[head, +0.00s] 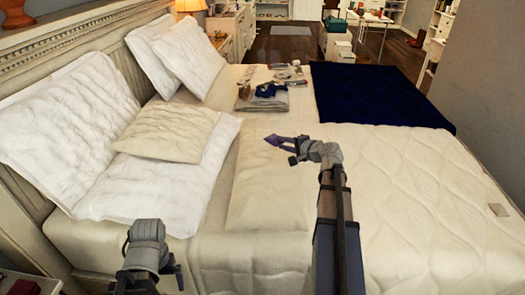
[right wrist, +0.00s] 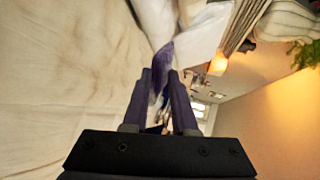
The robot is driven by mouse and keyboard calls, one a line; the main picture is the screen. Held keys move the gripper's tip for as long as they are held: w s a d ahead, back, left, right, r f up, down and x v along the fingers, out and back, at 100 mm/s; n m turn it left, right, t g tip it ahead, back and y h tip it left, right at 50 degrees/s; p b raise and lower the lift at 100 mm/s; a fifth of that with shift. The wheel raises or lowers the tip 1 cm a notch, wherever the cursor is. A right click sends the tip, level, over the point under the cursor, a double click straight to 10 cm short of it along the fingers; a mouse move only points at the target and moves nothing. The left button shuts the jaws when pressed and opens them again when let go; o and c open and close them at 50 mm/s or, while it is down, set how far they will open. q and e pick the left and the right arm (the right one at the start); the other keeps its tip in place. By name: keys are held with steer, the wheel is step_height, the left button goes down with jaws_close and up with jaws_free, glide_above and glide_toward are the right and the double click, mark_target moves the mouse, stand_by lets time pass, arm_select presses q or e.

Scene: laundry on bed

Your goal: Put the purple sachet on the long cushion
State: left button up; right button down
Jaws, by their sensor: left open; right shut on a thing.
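The purple sachet (head: 271,140) is held in the tips of my right gripper (head: 283,143), raised over the bed. In the right wrist view the sachet (right wrist: 162,68) sticks out beyond the two dark fingers (right wrist: 161,92), which are shut on it. The long cushion (head: 262,200) looks like the long beige pad lying flat down the middle of the bed. In the head view the sachet appears over its far part; the exact height is hard to tell. My left gripper (head: 150,282) is low at the front left, open and empty, partly cut off by the lower edge.
White pillows (head: 60,125) and a smaller beige cushion (head: 168,132) lie by the headboard. Folded cloths and small items (head: 268,90) sit at the back of the bed. A dark blue blanket (head: 375,95) covers the far right. The quilt (head: 430,220) at right is mostly clear.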

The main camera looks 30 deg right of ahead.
mark_target(282, 173)
steer(key=shift+f+b, duration=4.95)
steer(key=shift+f, duration=0.1)
steer(key=shift+f, duration=0.25)
steer(key=c, duration=1)
jaws_free()
steer(key=shift+r, duration=0.1)
